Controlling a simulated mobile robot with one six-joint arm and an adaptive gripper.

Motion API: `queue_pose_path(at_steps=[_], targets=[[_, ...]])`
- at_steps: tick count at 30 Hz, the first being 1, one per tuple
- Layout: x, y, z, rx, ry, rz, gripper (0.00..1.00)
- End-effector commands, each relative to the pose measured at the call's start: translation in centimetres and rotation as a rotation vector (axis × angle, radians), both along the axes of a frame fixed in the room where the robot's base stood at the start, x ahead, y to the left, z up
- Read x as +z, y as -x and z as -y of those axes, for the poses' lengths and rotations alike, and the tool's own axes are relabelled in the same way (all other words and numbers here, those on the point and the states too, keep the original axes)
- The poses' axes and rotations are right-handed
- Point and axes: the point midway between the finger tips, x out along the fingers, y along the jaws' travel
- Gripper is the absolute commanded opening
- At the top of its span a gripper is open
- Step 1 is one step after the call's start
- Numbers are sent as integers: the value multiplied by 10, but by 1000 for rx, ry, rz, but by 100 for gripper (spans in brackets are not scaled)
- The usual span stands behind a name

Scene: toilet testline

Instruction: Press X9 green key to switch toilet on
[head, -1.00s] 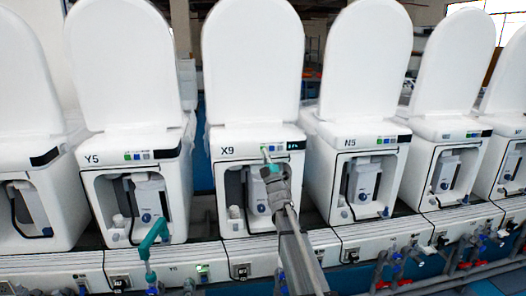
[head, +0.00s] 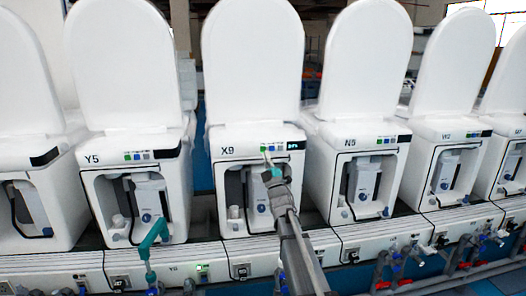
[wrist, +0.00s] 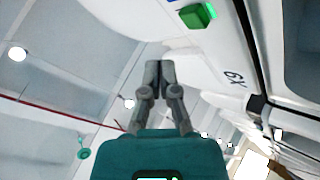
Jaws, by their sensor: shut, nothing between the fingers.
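The X9 toilet (head: 253,135) stands in the middle of the head view with its lid up. Its green key (head: 264,149) is on the front control strip, left of a dark display (head: 295,145) with lit marks. My gripper (head: 267,157) is shut and empty, its tip just below the green key. In the wrist view the closed fingertips (wrist: 157,68) point toward the white panel. The green key (wrist: 198,14) is large near the top edge, right of the fingertips and apart from them in the picture. The X9 label (wrist: 235,79) shows upside down.
Toilet Y5 (head: 130,160) stands to the left and toilet N5 (head: 355,150) to the right, both close by. Other coloured keys sit beside the green key. Pipes and valves (head: 400,262) run along the lower right.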

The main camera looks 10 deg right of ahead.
Motion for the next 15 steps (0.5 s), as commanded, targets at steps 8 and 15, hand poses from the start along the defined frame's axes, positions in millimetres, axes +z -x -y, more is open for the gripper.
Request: queue_pose_path(at_steps=[8,15], targets=[[0,22,0,0,0,0,0],[0,31,0,0,0,0,0]])
